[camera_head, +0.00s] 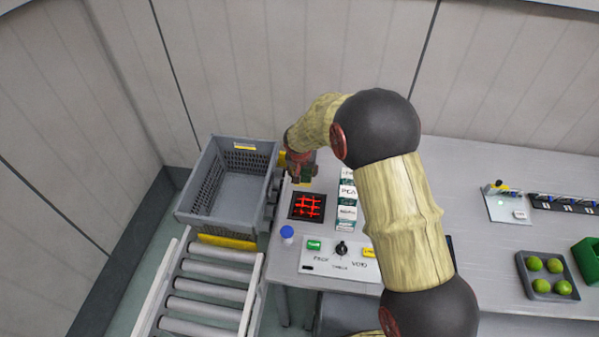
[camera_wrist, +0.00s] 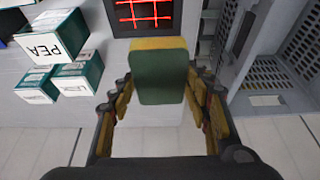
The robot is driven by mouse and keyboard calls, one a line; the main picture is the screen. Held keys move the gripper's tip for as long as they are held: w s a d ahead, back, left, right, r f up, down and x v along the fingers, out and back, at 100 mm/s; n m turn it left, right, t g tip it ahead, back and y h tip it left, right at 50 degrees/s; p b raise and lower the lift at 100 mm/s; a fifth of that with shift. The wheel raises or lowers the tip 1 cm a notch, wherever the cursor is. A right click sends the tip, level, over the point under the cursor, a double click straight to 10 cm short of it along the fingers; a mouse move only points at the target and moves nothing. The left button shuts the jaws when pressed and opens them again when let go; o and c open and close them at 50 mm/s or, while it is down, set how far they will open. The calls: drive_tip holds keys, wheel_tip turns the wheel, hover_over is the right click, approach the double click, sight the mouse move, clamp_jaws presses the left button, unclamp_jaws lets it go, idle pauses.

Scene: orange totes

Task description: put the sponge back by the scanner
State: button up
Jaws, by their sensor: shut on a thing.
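My gripper (camera_head: 300,157) is at the back left of the counter, just behind the scanner. It is shut on the sponge (camera_wrist: 158,75), which is green with a yellow layer along one edge; the sponge shows small and dark in the head view (camera_head: 308,172). In the wrist view the sponge stands out between the fingers (camera_wrist: 160,110). The scanner (camera_head: 308,206) is a dark square plate with a glowing red grid, also at the top of the wrist view (camera_wrist: 143,14). I cannot tell whether the sponge touches the counter.
A grey crate (camera_head: 188,187) stands left of the scanner, at the end of a roller conveyor (camera_head: 205,290). White and green boxes (camera_head: 347,192) stand right of the scanner. A blue cap (camera_head: 287,232) and a control panel (camera_head: 330,262) are in front. A tray of limes (camera_head: 527,275) is far right.

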drive_tip(key=w, duration=0.1)
drive_tip(key=w+f, duration=0.1)
drive_tip(key=w, duration=0.1)
drive_tip(key=w+f, duration=0.1)
drive_tip(key=shift+w+a+f, duration=0.1)
drive_tip(key=shift+w+a, duration=0.15)
drive_tip(key=shift+w, duration=0.05)
drive_tip(key=w+f, duration=0.2)
drive_tip(key=f, duration=0.1)
drive_tip(key=w+f, duration=0.2)
drive_tip(key=shift+w+a, duration=0.1)
drive_tip(key=shift+a, duration=0.25)
drive_tip(key=shift+w+f, duration=0.2)
drive_tip(key=shift+f, duration=0.35)
drive_tip(key=shift+f+p, duration=0.3)
drive_tip(key=shift+f, duration=1)
drive_tip(key=shift+f, duration=0.2)
drive_tip(key=o, duration=1)
drive_tip(key=shift+r, duration=0.1)
